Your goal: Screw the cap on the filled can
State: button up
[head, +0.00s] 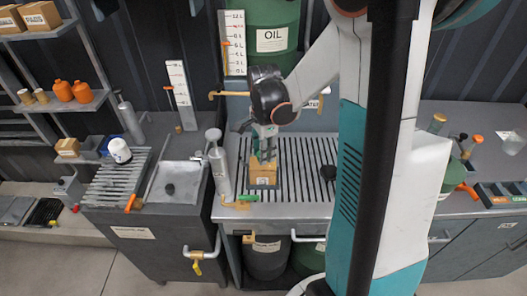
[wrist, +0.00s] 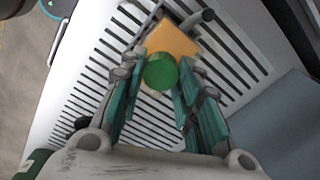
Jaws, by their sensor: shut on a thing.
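A tan, box-shaped can (head: 263,175) with a pale label stands upright on the slotted drain grate below my gripper (head: 265,152). In the wrist view the can (wrist: 176,40) shows as an orange-yellow block just beyond the fingertips. My gripper (wrist: 160,78) is shut on a round green cap (wrist: 161,71), which sits between the teal fingers. The cap overlaps the near side of the can in the wrist view. I cannot tell whether it touches the can's neck, and the neck is hidden.
A green oil drum (head: 272,30) stands behind the grate (head: 305,170). A grey pump cylinder (head: 219,172) rises close to the left of the can, and a green-handled tap (head: 248,198) is at the front edge. A sink (head: 177,180) lies further left.

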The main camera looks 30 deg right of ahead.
jog(key=shift+m, duration=0.5)
jog(key=shift+m, duration=1.4)
jog(key=o, duration=1.1)
jog(key=o, duration=0.4)
jog(key=shift+r+p, duration=0.9)
jog(key=shift+r, duration=0.65)
